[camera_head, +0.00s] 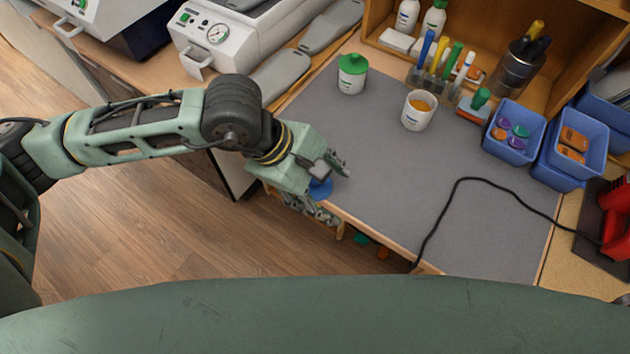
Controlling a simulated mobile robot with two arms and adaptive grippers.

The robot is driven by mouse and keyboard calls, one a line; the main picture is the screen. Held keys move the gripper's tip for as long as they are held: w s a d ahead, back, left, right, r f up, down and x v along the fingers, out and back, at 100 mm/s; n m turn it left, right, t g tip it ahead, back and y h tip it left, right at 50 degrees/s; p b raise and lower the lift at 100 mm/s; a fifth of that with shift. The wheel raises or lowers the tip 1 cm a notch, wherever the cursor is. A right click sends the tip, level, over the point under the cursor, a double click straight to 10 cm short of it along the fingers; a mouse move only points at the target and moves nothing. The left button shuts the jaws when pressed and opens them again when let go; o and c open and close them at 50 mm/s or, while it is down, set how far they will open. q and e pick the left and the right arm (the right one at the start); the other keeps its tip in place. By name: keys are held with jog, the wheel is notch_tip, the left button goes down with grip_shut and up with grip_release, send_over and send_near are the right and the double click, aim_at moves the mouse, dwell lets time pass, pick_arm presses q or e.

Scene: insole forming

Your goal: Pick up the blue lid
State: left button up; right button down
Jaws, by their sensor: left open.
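The blue lid (321,188) lies at the front left edge of the grey mat (390,165). It is partly hidden by my left gripper (338,190), which is over and around it. The gripper is open; whether a finger touches the lid cannot be told. A white jar with a green lid (352,73) stands upright at the back left of the mat. An open white cup with orange contents (418,110) stands to its right. My right gripper does not show.
Blue bins (514,132) with small coloured lids and orange pieces stand at the right. A black cable (470,180) crosses the mat toward a red tool (615,215). A white machine with a gauge (215,38) stands at the back left. The mat's middle is clear.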

aim_at(312, 185)
pick_arm(q)
jog(key=w+a+f+t+y, duration=0.2)
jog(key=w+a+y, duration=0.15)
jog(key=a, duration=0.25)
jog(key=shift+m+h, duration=0.3)
jog(key=shift+h, duration=0.05)
jog(key=p+x, duration=0.1)
jog(key=x, duration=0.1)
jog(key=p+x, duration=0.1)
jog(key=x, duration=0.1)
jog(key=w+p+x, duration=0.1)
jog(key=x, duration=0.1)
jog(key=shift+d+r+p, duration=0.2)
jog(key=shift+d+p, duration=0.15)
jog(key=shift+d, duration=0.05)
jog(key=shift+w+d+f, duration=0.1)
jog(key=shift+d+f, duration=0.05)
jog(key=shift+f, duration=0.45)
jog(key=c, duration=1)
jog(key=shift+r, duration=0.1)
